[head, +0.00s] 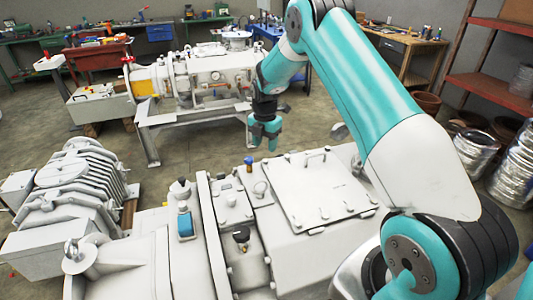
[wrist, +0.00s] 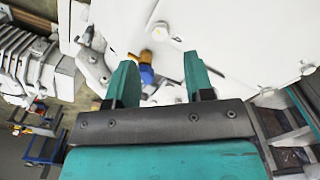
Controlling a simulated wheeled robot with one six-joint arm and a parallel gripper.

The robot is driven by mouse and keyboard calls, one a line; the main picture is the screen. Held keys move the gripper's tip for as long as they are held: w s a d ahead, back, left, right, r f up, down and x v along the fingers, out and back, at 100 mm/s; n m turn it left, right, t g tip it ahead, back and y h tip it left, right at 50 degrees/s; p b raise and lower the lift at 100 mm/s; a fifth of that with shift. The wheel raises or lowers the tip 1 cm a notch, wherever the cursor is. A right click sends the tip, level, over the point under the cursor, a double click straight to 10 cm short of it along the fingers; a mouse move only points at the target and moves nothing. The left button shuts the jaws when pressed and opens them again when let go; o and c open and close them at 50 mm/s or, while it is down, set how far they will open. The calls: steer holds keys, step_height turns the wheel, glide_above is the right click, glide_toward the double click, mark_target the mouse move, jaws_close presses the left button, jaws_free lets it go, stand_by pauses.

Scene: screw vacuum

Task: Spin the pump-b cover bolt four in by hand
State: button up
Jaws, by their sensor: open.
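A pale square cover plate (head: 318,188) with a handle lies on top of the near white pump housing. Several small bolt heads or knobs show along its edge, one of them a pale knob (head: 325,213) at the near edge. I cannot tell which is bolt four. My gripper (head: 264,146) hangs fingers down above and beyond the housing's far edge, left of the cover. In the wrist view my gripper (wrist: 160,72) has its two teal fingers spread apart with nothing held. A round pale boss (wrist: 159,30) shows beyond the fingertips.
A blue and brass fitting (head: 248,164) stands on the housing left of the cover; it also shows between the fingers in the wrist view (wrist: 146,74). Another machine (head: 200,80) stands behind, with open floor between.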

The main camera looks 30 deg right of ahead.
mark_target(266, 160)
step_height(266, 160, down, 6)
steer(key=shift+r+p, duration=0.1)
steer(key=shift+p, duration=0.45)
steer(key=c, duration=0.9)
steer(key=shift+d, duration=0.3)
steer(key=shift+a, duration=0.2)
